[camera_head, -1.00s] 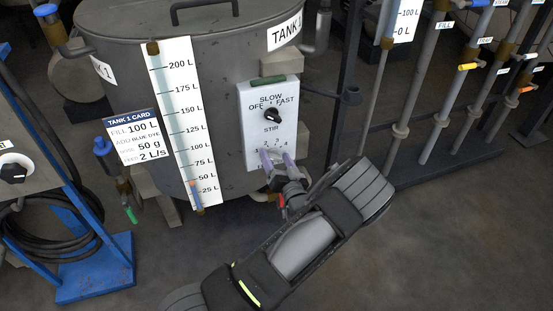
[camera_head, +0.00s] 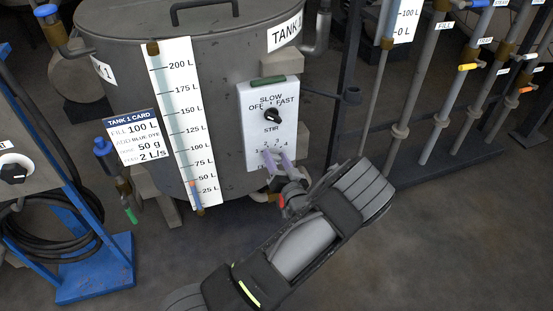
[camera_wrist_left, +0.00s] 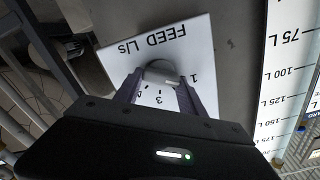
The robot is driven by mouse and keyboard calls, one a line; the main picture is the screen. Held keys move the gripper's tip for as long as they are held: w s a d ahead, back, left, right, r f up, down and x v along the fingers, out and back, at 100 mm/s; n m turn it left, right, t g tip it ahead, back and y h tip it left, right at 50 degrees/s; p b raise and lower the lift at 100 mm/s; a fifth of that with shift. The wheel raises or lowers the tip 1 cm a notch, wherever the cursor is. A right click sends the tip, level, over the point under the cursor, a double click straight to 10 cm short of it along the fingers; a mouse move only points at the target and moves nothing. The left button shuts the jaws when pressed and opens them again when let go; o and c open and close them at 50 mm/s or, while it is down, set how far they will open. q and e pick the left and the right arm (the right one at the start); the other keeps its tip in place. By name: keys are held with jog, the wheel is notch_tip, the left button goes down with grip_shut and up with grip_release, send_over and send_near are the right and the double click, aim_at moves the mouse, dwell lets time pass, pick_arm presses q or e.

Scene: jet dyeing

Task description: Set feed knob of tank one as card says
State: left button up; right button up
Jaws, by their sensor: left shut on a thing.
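The white panel (camera_head: 259,135) on tank one (camera_head: 120,75) carries a black stir knob (camera_head: 272,115) above and the feed scale below. My left gripper (camera_head: 276,160) is at the lower scale, its two pale purple fingers on the panel. In the left wrist view the fingers are shut around the grey feed knob (camera_wrist_left: 160,74), under the upside-down "FEED L/s" label. Numbers 1 and 3 show; the knob's exact setting cannot be read. The tank 1 card (camera_head: 138,137) reads fill 100 L, add blue dye, 50 g, 2 L/s. My right gripper is out of view.
A tall level scale (camera_head: 188,120) stands left of the panel. A blue-handled valve (camera_head: 102,146) and a blue stand (camera_head: 95,275) are farther left. Several pipes with coloured handles (camera_head: 467,67) stand at the right. The floor at lower right is clear.

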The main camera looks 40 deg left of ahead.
pick_arm(q)
jog(key=m, duration=0.4)
jog(key=shift+w+d+f, duration=0.1)
jog(key=shift+f, duration=0.05)
jog(key=shift+f+m, duration=0.1)
jog(key=shift+m, duration=1.8)
jog(key=o, duration=1.4)
jog(key=shift+c, duration=0.2)
jog(key=shift+d, duration=0.1)
jog(key=v, duration=0.7)
jog(key=shift+d+p, duration=0.3)
jog(key=shift+p, duration=0.1)
